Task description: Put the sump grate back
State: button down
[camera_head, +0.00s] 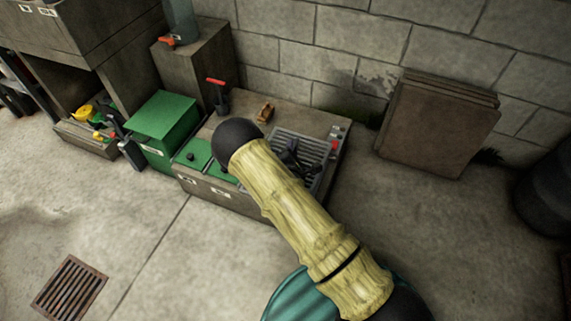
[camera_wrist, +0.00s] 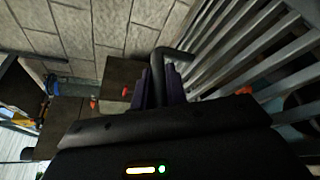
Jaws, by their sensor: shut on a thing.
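The sump grate is a grey slatted metal panel (camera_head: 317,150) above the right part of a low box-like unit (camera_head: 232,196) in the head view. Its bars fill the upper right of the wrist view (camera_wrist: 235,45). A dark bent handle (camera_wrist: 173,53) stands beside the bars. My gripper (camera_wrist: 164,86) is shut on this handle, with purple finger pads on either side of it. In the head view my gripper (camera_head: 297,160) is a dark shape over the grate, and my arm covers part of it. I cannot tell whether the grate is seated or raised.
A green box (camera_head: 163,120) and green lids (camera_head: 193,153) are to the left. A red-handled valve (camera_head: 218,95) and a small brown block (camera_head: 265,111) sit at the back. Brown panels (camera_head: 435,125) lean on the block wall. A rusty floor drain (camera_head: 70,288) lies front left; the floor around is clear.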

jog(key=f+b, duration=0.1)
jog(key=a+f+b, duration=0.1)
jog(key=w+a+f+b, duration=0.1)
jog(key=shift+f, duration=0.4)
jog(key=shift+w, duration=0.1)
jog(key=shift+a, duration=0.1)
notch_tip(320, 180, down, 7)
jog(key=b, duration=0.6)
dwell(0.4)
jog(key=c, duration=1.3)
grip_release()
jog(key=shift+f, duration=0.1)
